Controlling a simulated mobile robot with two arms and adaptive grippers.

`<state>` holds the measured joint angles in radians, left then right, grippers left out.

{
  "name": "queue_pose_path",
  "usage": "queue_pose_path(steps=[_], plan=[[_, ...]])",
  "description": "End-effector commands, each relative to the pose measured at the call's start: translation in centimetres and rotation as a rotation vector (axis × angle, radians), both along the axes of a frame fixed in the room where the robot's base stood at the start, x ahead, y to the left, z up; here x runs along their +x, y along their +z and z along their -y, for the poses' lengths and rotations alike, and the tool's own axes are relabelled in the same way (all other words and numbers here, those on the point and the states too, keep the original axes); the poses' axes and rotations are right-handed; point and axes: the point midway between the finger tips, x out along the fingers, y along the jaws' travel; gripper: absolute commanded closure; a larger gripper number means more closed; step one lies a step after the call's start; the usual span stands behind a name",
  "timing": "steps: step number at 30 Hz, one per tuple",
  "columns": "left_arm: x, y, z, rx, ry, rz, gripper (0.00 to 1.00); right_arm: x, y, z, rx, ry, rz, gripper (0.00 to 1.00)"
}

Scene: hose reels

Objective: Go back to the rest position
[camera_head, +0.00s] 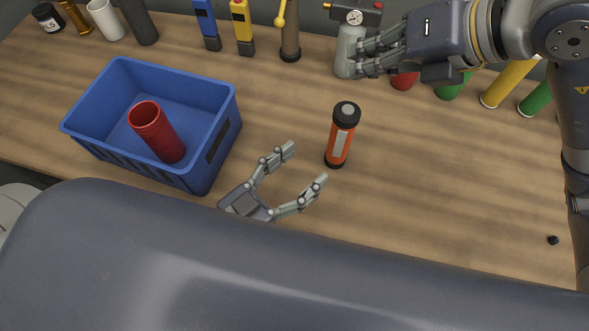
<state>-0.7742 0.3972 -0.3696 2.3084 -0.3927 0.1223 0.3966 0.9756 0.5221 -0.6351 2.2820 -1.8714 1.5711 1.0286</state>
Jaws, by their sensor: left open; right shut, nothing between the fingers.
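My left gripper (306,167) is open and empty above the front of the wooden table (440,200). Its fingers point toward an orange and black flashlight-like cylinder (340,140), which stands upright and apart from them. My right gripper (362,53) is shut and empty at the back right. It overlaps a grey bottle with a gauge (347,62) in the picture; I cannot tell whether they touch. A large grey link of my own arm covers the bottom of the view.
A blue crate (190,179) at left holds a leaning red cylinder (157,130). Along the back stand a dark jar (47,17), a white cup (106,19), blue (207,25) and yellow (242,27) devices, and yellow (508,83) and green (536,99) tubes. The right middle is mostly clear.

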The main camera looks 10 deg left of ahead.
Motion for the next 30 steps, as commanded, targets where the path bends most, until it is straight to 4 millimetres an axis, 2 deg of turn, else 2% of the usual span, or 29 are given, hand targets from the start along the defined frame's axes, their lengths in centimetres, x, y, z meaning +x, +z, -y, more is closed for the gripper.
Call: queue_pose_path(steps=[4,13,22,30], plan=[[-0.7,0.1,-0.4,0.000,-0.001,0.000,0.39,0.0,0.0,0.0,0.000,0.000,0.000,1.00],[-0.8,0.3,-0.6,0.000,-0.001,0.001,0.39,0.0,0.3,0.0,0.000,0.000,0.000,1.00],[-0.8,5.4,-0.5,0.000,-0.001,0.001,0.39,0.0,5.3,0.0,0.000,0.000,0.000,1.00],[-0.8,8.2,-0.5,0.001,-0.001,0.001,0.39,0.0,8.1,0.0,0.000,0.000,0.000,1.00]])
